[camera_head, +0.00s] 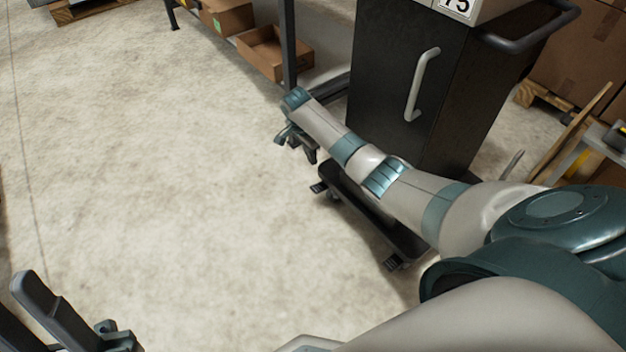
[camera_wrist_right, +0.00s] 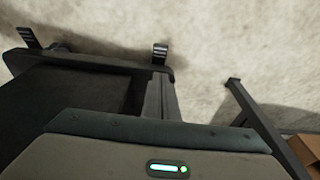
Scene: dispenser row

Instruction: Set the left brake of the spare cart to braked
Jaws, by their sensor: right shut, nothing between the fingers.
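The cart (camera_head: 390,105) is a dark cabinet with a pale vertical handle, standing on a low black base (camera_head: 362,208). Two ridged black pedals stick out from the base: the left brake pedal (camera_head: 319,187) and the right one (camera_head: 394,263). In the right wrist view the left pedal (camera_wrist_right: 160,50) lies just beyond the fingertips and the other pedal (camera_wrist_right: 28,37) is at upper left. I cannot tell either pedal's setting. My right gripper (camera_head: 310,153) is shut and empty, close above the left pedal; contact is unclear. My left gripper (camera_head: 68,318) shows only partly at lower left.
A dark rack post (camera_head: 288,45) and open cardboard boxes (camera_head: 273,52) stand beyond my right gripper. My right arm crosses in front of the cart's lower part. The concrete floor (camera_head: 180,180) to the left is clear.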

